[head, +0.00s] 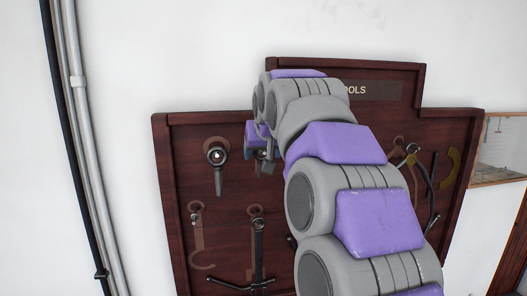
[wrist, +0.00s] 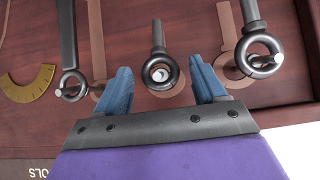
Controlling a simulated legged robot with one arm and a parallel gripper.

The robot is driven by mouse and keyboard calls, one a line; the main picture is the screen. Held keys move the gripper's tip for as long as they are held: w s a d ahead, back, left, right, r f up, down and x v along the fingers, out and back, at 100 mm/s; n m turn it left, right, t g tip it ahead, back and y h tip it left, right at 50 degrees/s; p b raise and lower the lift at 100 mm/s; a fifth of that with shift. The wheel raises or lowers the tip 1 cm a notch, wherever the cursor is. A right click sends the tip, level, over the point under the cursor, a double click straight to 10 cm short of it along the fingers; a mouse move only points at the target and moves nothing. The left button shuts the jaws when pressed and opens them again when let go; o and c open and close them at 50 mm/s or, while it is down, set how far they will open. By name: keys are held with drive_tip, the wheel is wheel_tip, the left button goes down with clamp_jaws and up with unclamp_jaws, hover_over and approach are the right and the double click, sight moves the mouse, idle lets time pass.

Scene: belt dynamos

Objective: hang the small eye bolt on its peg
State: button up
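The small eye bolt (wrist: 157,40) is dark metal and shows at the middle of the wrist view, between my fingers. A light peg tip (wrist: 160,74) shows inside its ring, and the ring appears to be around the peg. A brown outline shows on the board behind it. My gripper (wrist: 160,66) is open, with a blue finger on each side of the ring and visible gaps to both. In the head view my gripper (head: 262,150) is close to the board, and my arm hides most of this spot.
A larger eye bolt (wrist: 262,52) hangs on the adjacent peg; it also shows in the head view (head: 217,160). Another ringed tool (wrist: 70,84) hangs on the other side. The tool board (head: 180,140) carries several outlines and hanging tools. Pipes (head: 75,90) run down the wall at left.

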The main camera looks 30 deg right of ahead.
drive_tip(key=shift+o, duration=0.4)
drive_tip(key=shift+s, duration=0.15)
drive_tip(key=shift+r, duration=0.1)
drive_tip(key=b+v, duration=0.1)
drive_tip(key=v, duration=1.6)
drive_tip(key=s+a+f+n+g+y+b, duration=0.1)
drive_tip(key=s+a+f+g+b, duration=0.2)
drive_tip(key=f, duration=0.8)
drive_tip(key=s+a+f+g+b, duration=0.15)
drive_tip(key=f+b, duration=0.35)
drive_tip(key=f, duration=0.6)
drive_tip(key=s+a+f+n+g+y+b, duration=0.1)
drive_tip(key=a+f+b, duration=0.3)
drive_tip(key=f, duration=0.8)
drive_tip(key=s+a+f+g+b, duration=0.1)
drive_tip(key=s+f+g+b, duration=0.1)
drive_tip(key=s+f, duration=0.5)
drive_tip(key=s+a+f+g+b, duration=0.1)
drive_tip(key=s+f+b, duration=0.3)
drive_tip(key=f, duration=1.2)
drive_tip(key=s+a+f+n+g+b, duration=0.1)
drive_tip(key=s+f+b, duration=0.3)
drive_tip(key=s+f, duration=0.8)
drive_tip(key=shift+a+f+g+y, duration=0.2)
drive_tip(key=shift+a+g+y, duration=0.2)
drive_tip(key=shift+a+g, duration=0.45)
drive_tip(key=shift+s+d, duration=0.1)
